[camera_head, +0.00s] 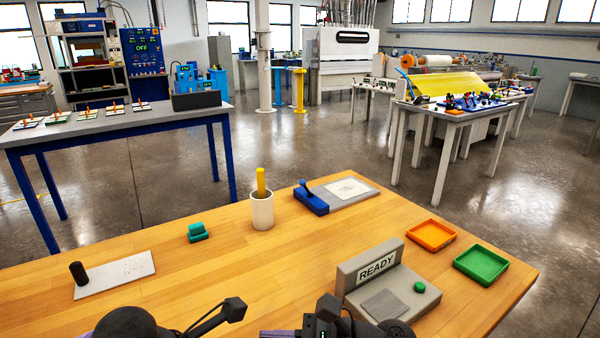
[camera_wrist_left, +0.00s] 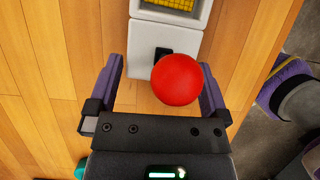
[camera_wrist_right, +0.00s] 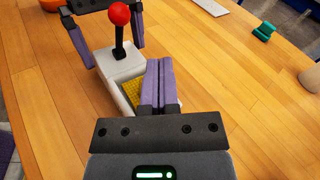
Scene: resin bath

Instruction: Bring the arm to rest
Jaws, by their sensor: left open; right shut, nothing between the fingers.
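A red ball knob (camera_wrist_left: 177,79) tops a black lever (camera_wrist_right: 119,45) that stands upright on a white box (camera_wrist_left: 150,45). The box has a yellow gridded pad (camera_wrist_right: 132,92) set in it. My left gripper (camera_wrist_left: 157,68) is open, with its fingers on either side of the lever and apart from it; the knob shows between them. My right gripper (camera_wrist_right: 160,63) is shut and empty, above the table beside the yellow pad, hiding part of the box. In the head view the lever and box are not seen, and arm parts cover the table's front edge.
A grey READY box (camera_head: 362,275) with a green button stands at front right, beside orange (camera_head: 431,235) and green (camera_head: 482,264) trays. A white cup (camera_head: 262,212), blue lever device (camera_head: 311,202), teal block (camera_head: 198,232) and white plate (camera_head: 118,275) stand farther back. The middle is clear.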

